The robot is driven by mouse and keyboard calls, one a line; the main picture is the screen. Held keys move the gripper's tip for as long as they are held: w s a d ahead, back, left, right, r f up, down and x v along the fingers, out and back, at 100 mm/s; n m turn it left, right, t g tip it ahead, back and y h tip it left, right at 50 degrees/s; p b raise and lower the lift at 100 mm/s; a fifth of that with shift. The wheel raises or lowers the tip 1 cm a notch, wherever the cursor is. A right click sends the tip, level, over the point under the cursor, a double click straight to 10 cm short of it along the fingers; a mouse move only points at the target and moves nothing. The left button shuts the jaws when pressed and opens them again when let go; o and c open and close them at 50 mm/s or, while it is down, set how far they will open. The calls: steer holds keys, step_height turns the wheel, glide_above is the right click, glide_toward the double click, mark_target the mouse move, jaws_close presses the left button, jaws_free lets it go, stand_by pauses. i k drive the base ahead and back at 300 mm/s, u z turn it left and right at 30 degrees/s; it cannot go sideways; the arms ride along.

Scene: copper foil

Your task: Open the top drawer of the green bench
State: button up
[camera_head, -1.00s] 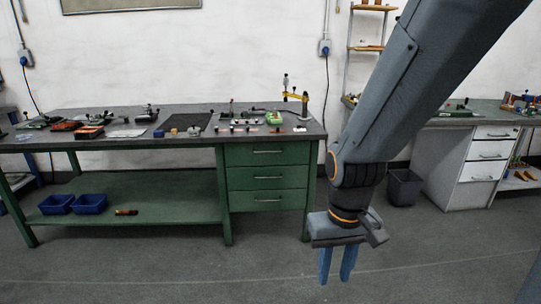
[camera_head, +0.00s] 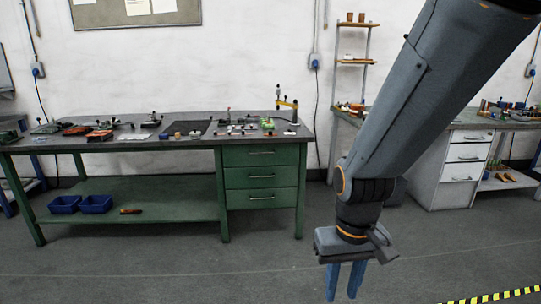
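The green bench (camera_head: 225,143) stands against the wall in the left and middle of the head view. Its drawer block has three green drawers, one above another. The top drawer (camera_head: 237,156) looks shut, with a thin metal handle (camera_head: 261,153) across its front. My gripper (camera_head: 345,281) hangs pointing down at the right of the bench, nearer to the camera and apart from it. Its two blue fingers stand apart with nothing seen between them.
Tools and small parts lie on the bench top. Blue bins (camera_head: 95,204) sit on its lower shelf. A second bench with white drawers (camera_head: 468,153) stands at the right. Open floor (camera_head: 180,265) lies before the green bench. Striped tape (camera_head: 500,295) marks the lower right.

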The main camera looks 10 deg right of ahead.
mark_target(280, 154)
steer(key=z, duration=0.7)
steer(key=i, duration=1.3)
steer(key=u, duration=0.55)
steer(key=i, duration=1)
steer(key=u, duration=0.15)
